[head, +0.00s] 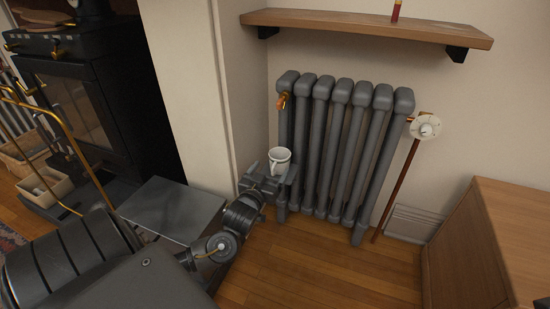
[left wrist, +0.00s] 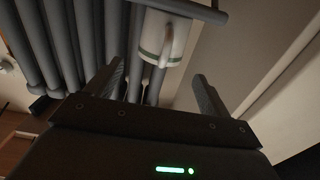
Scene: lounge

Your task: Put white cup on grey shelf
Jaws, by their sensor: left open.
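The white cup (head: 280,161) stands upright beside the left end of the radiator in the head view. What it rests on is hidden there. In the left wrist view the cup (left wrist: 158,38) shows its handle and a green band, just beyond the fingertips and between their lines. My left gripper (head: 276,177) is open and close to the cup; its two fingers (left wrist: 158,75) stand wide apart with nothing between them. A flat grey surface (head: 172,208), likely the grey shelf, lies left of my left forearm, beside the black stove. My right gripper is not in view.
A grey radiator (head: 343,145) stands close behind the cup. A wooden wall shelf (head: 365,28) hangs above it. The black stove (head: 85,105) is at the left, with baskets near it. A wooden cabinet (head: 495,240) is at the right. The floor before the radiator is clear.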

